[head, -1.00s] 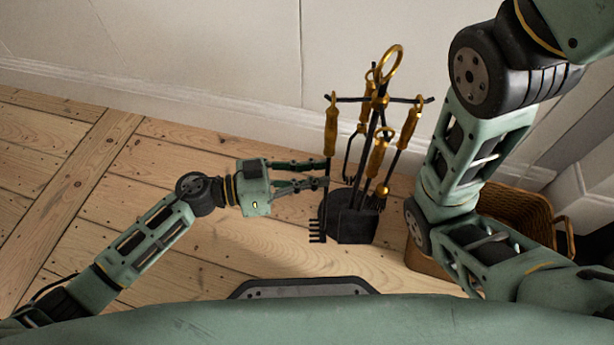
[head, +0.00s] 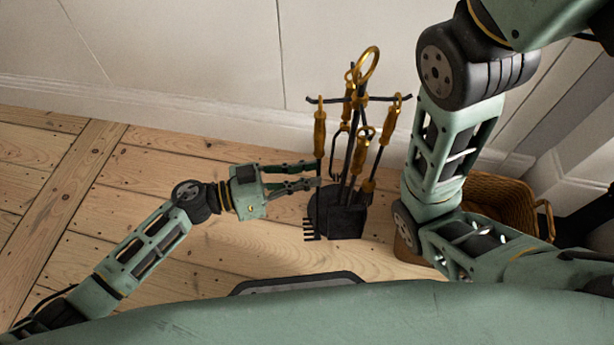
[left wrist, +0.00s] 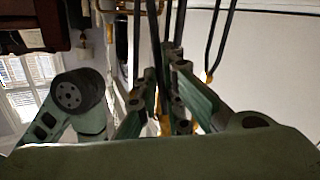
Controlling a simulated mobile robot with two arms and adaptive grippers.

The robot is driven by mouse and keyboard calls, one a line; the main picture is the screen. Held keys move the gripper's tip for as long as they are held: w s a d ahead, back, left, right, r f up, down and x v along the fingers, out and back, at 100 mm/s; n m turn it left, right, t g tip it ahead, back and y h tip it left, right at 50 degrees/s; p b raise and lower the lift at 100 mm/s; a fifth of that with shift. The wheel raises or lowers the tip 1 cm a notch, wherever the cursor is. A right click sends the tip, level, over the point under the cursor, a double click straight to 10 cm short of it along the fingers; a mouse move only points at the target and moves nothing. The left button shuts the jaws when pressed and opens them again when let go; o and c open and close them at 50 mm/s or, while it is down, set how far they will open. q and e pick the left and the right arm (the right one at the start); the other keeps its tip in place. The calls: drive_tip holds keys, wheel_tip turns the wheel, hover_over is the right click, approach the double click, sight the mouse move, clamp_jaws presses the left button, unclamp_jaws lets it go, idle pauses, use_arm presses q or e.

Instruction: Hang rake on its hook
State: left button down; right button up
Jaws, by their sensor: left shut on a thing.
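The rake has a gold handle (head: 319,132), a thin dark shaft and black tines (head: 311,230) at its lower end. It hangs nearly upright at the left side of the tool stand (head: 348,220). My left gripper (head: 317,176) comes in from the left and is shut on the rake's shaft, below the handle. The handle's top overlaps the left arm of the stand's crossbar; I cannot tell whether it sits on the hook. In the left wrist view, the fingers (left wrist: 162,100) are close to several dark rods. My right gripper is out of view.
Other gold-handled tools (head: 386,122) hang on the stand close to the rake. A wicker basket (head: 500,205) stands to the right, partly behind my right arm. A white wall (head: 180,60) is behind the stand. Floorboards (head: 150,175) on the left are clear.

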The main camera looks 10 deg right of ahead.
use_arm(q)
drive_tip(key=c, duration=1.8)
unclamp_jaws()
drive_tip(key=shift+a+f, duration=0.1)
